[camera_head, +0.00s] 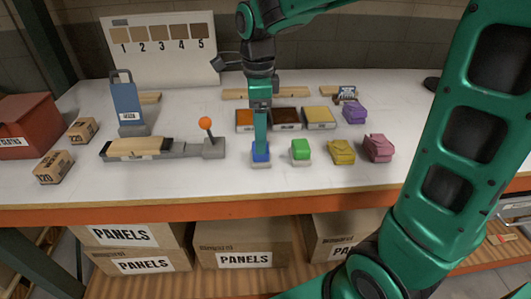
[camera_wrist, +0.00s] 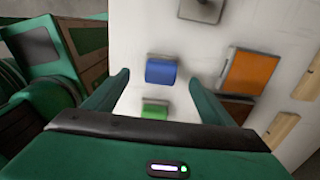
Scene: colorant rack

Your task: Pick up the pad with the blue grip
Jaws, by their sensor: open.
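The pad with the blue grip (camera_head: 261,156) stands on the white table near its front edge, with a pale base under the blue block. It also shows in the wrist view (camera_wrist: 161,71), between and beyond my fingertips. My gripper (camera_head: 261,138) points down over it, open and empty, and hides part of its top in the head view. In the wrist view my gripper (camera_wrist: 159,80) has one finger on each side of the blue grip. I cannot tell how much height is left between them. The pad with the green grip (camera_head: 301,149) stands just right of it.
A lever with an orange ball (camera_head: 205,123) stands close on the left, beside a wooden block on a grey rail. Trays of orange (camera_head: 245,119), brown (camera_head: 287,118) and yellow (camera_head: 320,117) lie behind. The front table strip is clear.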

